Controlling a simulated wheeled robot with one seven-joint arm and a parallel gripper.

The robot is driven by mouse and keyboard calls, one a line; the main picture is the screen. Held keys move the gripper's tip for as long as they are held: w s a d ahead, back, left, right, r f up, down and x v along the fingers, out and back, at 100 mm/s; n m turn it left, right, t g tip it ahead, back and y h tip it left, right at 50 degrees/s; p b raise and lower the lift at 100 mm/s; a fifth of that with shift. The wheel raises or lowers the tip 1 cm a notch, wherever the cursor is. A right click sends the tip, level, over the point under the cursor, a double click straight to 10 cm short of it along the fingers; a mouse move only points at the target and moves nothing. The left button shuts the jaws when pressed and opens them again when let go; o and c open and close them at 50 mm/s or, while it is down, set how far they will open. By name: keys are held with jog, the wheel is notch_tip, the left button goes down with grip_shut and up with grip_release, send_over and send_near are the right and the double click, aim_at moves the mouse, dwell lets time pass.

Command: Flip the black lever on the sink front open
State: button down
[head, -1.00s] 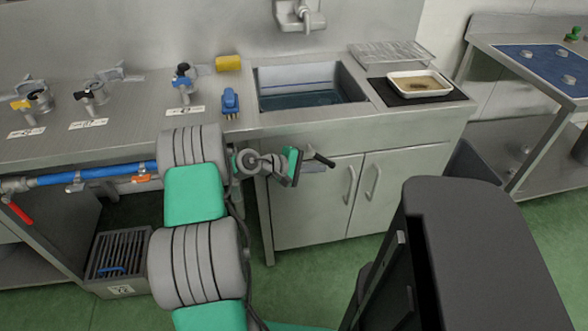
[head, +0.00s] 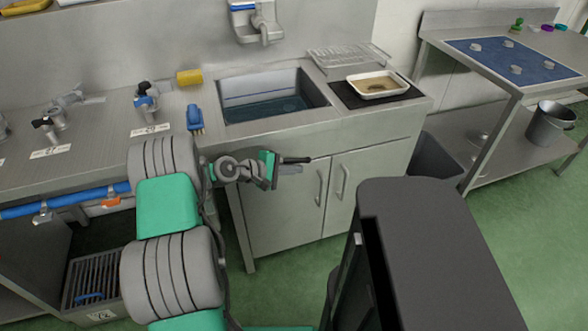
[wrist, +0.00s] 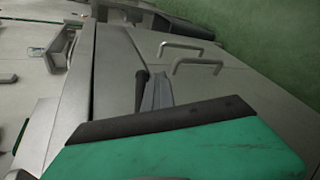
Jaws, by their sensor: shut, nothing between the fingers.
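The sink unit (head: 275,215) has a steel front with two doors. The black lever (head: 297,160) sticks out at the upper left of this front and lies nearly level in the head view. It also shows in the wrist view (wrist: 141,88) as a dark bar with a rounded end. My gripper (head: 291,169) is shut and empty at the lever, just below it in the head view. In the wrist view its grey fingers (wrist: 158,92) are close to the lever's right side; I cannot tell if they touch. The lever's base is hidden behind my gripper.
The sink basin (head: 270,105) is above, with a tray (head: 378,84) to its right. A blue brush (head: 195,118) and yellow roll (head: 189,77) lie left of it. Door handles (head: 320,187) project to the right of my gripper. A steel table (head: 490,85) stands farther right.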

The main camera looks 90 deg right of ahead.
jog(key=shift+d+r, duration=0.35)
jog(key=shift+r, duration=0.35)
dwell(0.4)
jog(key=shift+f, duration=0.1)
jog(key=w+a+f+b, duration=0.1)
jog(key=w+a+f, duration=0.6)
jog(key=shift+w+f, duration=0.15)
jog(key=shift+w, duration=0.05)
